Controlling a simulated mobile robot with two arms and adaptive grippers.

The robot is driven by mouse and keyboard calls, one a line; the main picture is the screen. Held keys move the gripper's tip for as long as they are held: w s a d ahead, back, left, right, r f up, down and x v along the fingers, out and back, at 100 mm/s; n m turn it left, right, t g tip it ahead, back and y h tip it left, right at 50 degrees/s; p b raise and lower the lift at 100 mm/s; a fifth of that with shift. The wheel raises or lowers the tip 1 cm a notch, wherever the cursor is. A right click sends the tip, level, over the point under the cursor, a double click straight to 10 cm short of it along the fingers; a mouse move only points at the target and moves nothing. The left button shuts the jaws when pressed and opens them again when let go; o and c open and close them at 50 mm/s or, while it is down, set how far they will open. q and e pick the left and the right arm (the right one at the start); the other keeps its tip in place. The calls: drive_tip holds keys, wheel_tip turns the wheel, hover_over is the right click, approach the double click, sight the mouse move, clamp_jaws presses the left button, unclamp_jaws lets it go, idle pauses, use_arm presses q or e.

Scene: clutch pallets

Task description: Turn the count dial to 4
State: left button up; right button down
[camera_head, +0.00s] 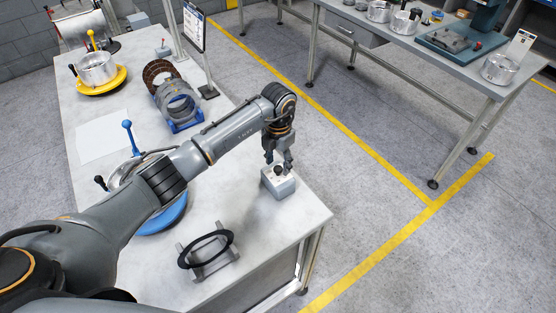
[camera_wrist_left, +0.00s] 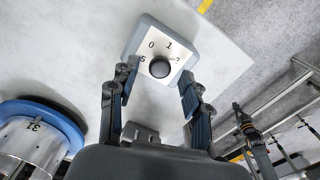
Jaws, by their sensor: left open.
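The count dial (camera_head: 279,181) is a small pale box with a black knob, near the right end of the workbench. In the left wrist view the box's white face (camera_wrist_left: 146,45) shows the digits 0 and 1 above the round black knob (camera_wrist_left: 159,68), with partly hidden marks at the sides. I cannot make out where the knob points. My left gripper (camera_head: 278,166) is right over the dial, pointing down. In the left wrist view its open fingers (camera_wrist_left: 158,92) stand on either side of the knob, with a gap to it. My right gripper does not show.
A round unit on a blue base (camera_head: 172,219) stands left of the dial, under my left arm. A black ring on a stand (camera_head: 207,251) is in front. Rings in a blue rack (camera_head: 180,112) and a yellow-based pot (camera_head: 98,76) stand farther back. The bench corner beyond the dial is bare.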

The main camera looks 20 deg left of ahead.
use_arm(q)
drive_tip(key=shift+f, duration=0.7)
